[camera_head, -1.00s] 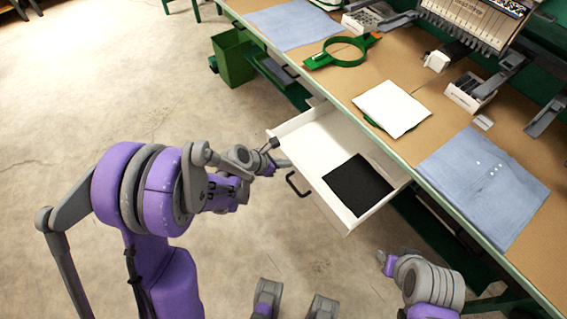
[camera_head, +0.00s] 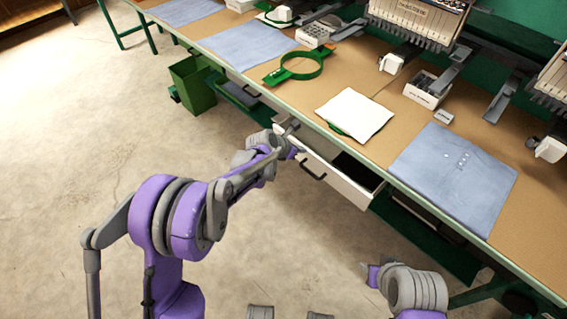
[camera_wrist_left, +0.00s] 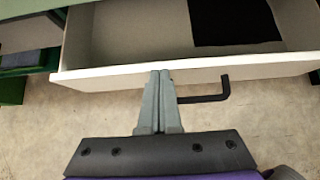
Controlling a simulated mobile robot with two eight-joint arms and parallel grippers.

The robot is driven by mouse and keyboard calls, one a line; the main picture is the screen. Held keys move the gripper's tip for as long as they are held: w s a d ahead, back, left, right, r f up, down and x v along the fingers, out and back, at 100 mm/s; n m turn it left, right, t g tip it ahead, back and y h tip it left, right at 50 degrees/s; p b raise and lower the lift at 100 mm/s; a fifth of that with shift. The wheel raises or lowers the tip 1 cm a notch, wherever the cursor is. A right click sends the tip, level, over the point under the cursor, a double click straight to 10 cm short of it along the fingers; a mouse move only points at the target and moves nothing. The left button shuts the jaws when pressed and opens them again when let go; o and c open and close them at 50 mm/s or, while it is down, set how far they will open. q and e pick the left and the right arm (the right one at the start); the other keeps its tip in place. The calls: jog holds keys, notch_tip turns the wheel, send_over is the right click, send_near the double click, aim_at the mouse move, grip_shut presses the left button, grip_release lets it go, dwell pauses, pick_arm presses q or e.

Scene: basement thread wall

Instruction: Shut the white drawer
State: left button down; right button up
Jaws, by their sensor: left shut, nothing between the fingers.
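The white drawer (camera_head: 337,181) stands partly open under the table's front edge, with a dark handle (camera_head: 314,170) on its front. A flat black thing (camera_wrist_left: 234,22) lies inside it. My left gripper (camera_head: 290,127) is shut and empty at the drawer front. In the left wrist view its fingertips (camera_wrist_left: 159,75) overlap the top edge of the drawer front (camera_wrist_left: 105,76), just left of the handle (camera_wrist_left: 212,92). I cannot tell for sure whether they touch it.
The table (camera_head: 380,148) carries a white cloth (camera_head: 354,114), a green hoop (camera_head: 297,66), blue cloths (camera_head: 453,178) and embroidery machines (camera_head: 415,20). A green bin (camera_head: 193,84) stands on the floor at left. The floor in front of the drawer is open.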

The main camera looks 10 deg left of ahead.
pick_arm(q)
jog(key=w+d, duration=0.1)
jog(key=w, duration=0.1)
jog(key=w+d, duration=0.4)
jog(key=shift+w+b, duration=0.1)
jog(key=shift+b, duration=0.2)
jog(key=shift+a, duration=0.1)
